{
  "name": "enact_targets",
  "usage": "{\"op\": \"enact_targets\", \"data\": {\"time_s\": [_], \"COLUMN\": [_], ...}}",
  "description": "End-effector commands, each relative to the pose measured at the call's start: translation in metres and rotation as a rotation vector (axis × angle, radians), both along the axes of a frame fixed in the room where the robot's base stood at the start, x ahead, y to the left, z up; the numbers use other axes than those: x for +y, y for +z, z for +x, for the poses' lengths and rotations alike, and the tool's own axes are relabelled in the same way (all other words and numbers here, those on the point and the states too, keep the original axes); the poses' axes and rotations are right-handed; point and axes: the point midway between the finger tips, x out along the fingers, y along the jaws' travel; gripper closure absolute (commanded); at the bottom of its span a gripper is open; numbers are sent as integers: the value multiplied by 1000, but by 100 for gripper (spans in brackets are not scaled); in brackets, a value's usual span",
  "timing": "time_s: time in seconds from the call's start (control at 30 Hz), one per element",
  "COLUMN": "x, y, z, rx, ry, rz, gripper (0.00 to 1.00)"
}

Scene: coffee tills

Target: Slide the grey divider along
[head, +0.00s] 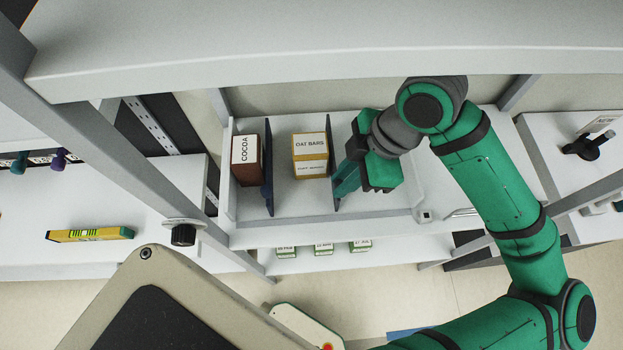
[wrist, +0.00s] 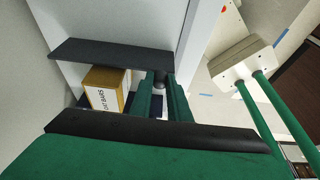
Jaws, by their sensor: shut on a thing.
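The grey divider (head: 332,152) stands upright in the white shelf tray, just right of the oat bars box. In the wrist view the dark grey divider (wrist: 110,55) spans the top as a long plate. My gripper (head: 345,183) is at its right side, with its green fingers reaching to it. In the wrist view my gripper (wrist: 161,92) is shut on a small dark round part beside the divider, which looks like its knob. The fingers hide part of that knob and of the divider's front end.
The oat bars box (head: 310,150) stands left of the grey divider. A dark blue divider (head: 267,175) and a brown cocoa box (head: 246,160) are further left. The tray floor (head: 420,180) right of my gripper is clear. A white upper shelf (head: 330,40) overhangs the tray.

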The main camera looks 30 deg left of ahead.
Motion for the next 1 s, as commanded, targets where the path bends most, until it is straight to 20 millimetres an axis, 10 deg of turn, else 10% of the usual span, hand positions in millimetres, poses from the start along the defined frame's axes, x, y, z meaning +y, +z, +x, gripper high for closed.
{"op": "enact_targets", "data": {"time_s": [1.0], "x": [49], "y": [0], "z": [-34], "rx": [-2], "ry": [0], "rz": [4], "gripper": [100]}}
